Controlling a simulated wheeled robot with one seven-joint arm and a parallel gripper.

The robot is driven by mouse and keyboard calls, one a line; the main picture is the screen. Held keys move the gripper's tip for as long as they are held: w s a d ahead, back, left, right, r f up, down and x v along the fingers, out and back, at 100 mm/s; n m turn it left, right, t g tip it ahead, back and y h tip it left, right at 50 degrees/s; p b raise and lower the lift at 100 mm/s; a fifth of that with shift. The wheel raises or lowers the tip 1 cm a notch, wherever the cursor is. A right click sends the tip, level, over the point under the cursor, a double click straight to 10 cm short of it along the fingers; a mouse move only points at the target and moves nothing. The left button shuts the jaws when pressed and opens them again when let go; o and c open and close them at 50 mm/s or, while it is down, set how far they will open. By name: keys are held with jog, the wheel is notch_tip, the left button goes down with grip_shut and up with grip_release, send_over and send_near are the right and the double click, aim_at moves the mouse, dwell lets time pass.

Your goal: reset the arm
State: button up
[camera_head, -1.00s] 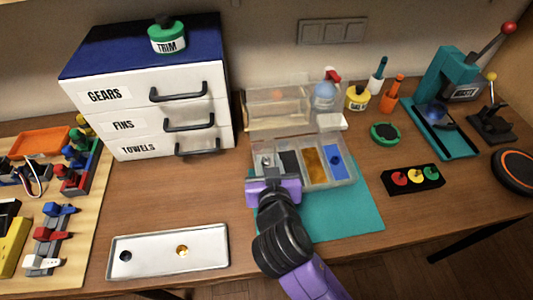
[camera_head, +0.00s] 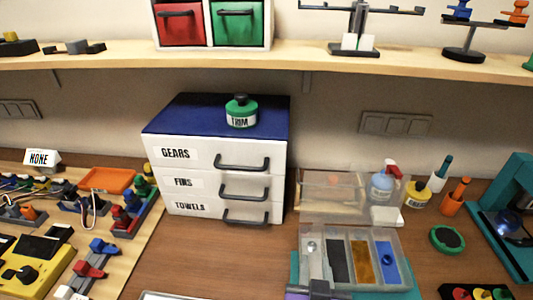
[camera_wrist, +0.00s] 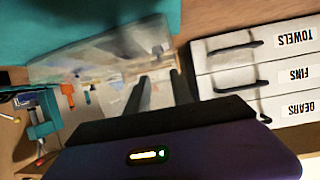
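My gripper (camera_head: 316,284) shows at the bottom edge of the head view, at the front left of the clear compartment box (camera_head: 402,243). In the wrist view my gripper (camera_wrist: 160,84) has its two dark fingers apart with nothing visible between them. The clear box (camera_wrist: 75,62) lies ahead of the fingers, blurred. Most of my arm is outside the head view.
A white drawer cabinet (camera_head: 228,155) with a TRIM jar (camera_head: 241,112) stands left of the box. A shelf (camera_head: 330,65) runs above. The wooden desk (camera_head: 205,255) is bare left of the box.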

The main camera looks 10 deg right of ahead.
jog(key=s+a+r+n+t+y, duration=0.3)
jog(key=a+n+t+y, duration=0.1)
jog(key=a+n+y, duration=0.15)
jog(key=s+d+f+g, duration=0.1)
jog(key=s+d, duration=0.3)
jog(key=s, duration=0.8)
jog(key=s+d+f+m, duration=0.1)
jog(key=s+d, duration=0.3)
jog(key=s, duration=0.8)
jog(key=shift+d+f+g, duration=0.3)
jog(key=shift+f+g, duration=0.1)
jog(key=shift+f, duration=0.2)
jog(key=shift+s+h, duration=0.1)
jog(key=shift+h, duration=0.15)
